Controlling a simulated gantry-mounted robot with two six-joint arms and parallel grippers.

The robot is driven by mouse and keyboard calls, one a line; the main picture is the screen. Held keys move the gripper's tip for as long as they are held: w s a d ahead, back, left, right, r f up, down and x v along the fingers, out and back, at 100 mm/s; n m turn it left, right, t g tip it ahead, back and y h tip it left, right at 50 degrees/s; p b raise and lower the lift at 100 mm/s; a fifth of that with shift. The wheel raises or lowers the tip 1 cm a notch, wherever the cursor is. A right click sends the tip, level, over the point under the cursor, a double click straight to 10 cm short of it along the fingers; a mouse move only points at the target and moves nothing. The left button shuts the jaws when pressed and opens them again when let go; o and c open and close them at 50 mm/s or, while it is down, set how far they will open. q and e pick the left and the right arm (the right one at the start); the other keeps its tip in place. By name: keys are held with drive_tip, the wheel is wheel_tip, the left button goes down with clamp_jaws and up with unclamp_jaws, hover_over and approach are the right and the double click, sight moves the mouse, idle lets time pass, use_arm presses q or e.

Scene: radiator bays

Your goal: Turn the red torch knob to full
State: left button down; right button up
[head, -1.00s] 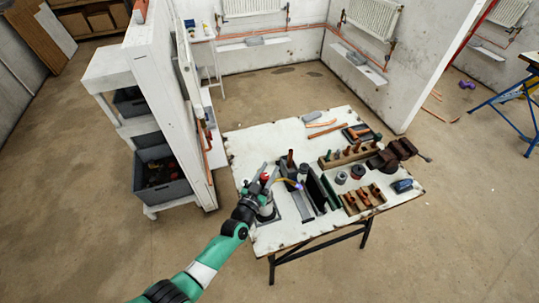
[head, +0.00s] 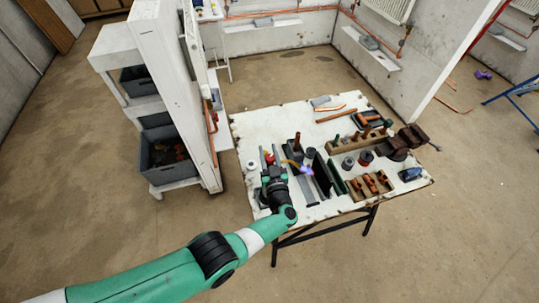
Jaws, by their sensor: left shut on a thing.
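The torch stands at the left end of the worktable. Its red knob (head: 268,157) shows between the fingers of my left gripper (head: 269,160), which is shut on it. The torch's thin brass-coloured tube (head: 291,163) reaches to the right and ends in a small bluish-purple flame (head: 307,170). My gripper and wrist hide most of the torch body. How far the knob is turned cannot be told. My right gripper is not in view.
The white worktable (head: 258,125) also carries a wooden block with copper fittings (head: 369,185), a dark vise (head: 405,141), a blue item (head: 410,174) and dark upright plates beside the flame. A white shelf wall (head: 176,90) stands close on the left. The table's back left is clear.

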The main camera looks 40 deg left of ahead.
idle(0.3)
use_arm(q)
drive_tip(key=shift+c, duration=2.4)
unclamp_jaws()
drive_tip(key=shift+d, duration=0.1)
drive_tip(key=shift+s+d+r+p, duration=0.15)
drive_tip(key=shift+s+d+p, duration=0.1)
drive_tip(key=shift+d+p, duration=0.1)
drive_tip(key=p+v, duration=0.3)
drive_tip(key=v, duration=0.7)
drive_tip(key=shift+d, duration=0.3)
